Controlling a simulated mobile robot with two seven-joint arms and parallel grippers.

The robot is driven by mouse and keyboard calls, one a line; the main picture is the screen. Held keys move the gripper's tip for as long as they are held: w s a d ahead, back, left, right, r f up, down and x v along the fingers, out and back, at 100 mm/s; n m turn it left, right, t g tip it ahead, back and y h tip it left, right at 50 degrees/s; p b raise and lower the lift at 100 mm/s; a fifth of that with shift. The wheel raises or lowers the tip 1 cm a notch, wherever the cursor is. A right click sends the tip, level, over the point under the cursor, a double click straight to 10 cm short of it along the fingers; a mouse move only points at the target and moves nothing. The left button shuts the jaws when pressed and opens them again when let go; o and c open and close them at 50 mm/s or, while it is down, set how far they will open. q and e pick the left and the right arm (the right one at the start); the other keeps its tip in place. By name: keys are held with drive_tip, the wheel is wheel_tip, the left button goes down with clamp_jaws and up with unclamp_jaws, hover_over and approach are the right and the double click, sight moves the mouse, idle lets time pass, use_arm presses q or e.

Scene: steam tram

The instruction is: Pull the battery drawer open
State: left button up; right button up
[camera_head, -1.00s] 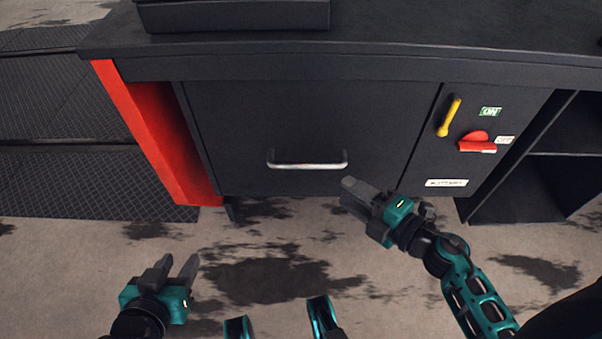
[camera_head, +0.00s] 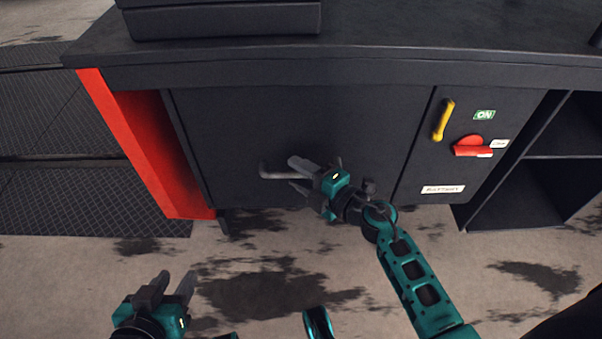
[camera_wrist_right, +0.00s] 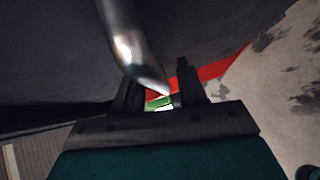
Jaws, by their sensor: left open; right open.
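The battery drawer is a wide dark grey front (camera_head: 300,125) in the cabinet, and it looks shut. Its metal bar handle (camera_head: 273,172) shows at its left end; my right gripper hides the rest in the head view. My right gripper (camera_head: 294,174) is open in front of the handle, its fingers pointing left. In the right wrist view the handle (camera_wrist_right: 132,50) runs down towards the gap between the open fingers (camera_wrist_right: 160,92). I cannot tell whether it is between or just above them. My left gripper (camera_head: 168,288) is open and empty, low at the left.
A panel right of the drawer holds a yellow lever (camera_head: 444,120), a red switch (camera_head: 473,147) and a label (camera_head: 443,189). A red post (camera_head: 140,155) stands at the left. The stained floor (camera_head: 270,290) before the drawer is clear apart from my arms.

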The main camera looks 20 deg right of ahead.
clamp_jaws()
use_arm(q)
drive_tip(key=shift+w, duration=0.1)
drive_tip(key=shift+a, duration=0.1)
idle(0.5)
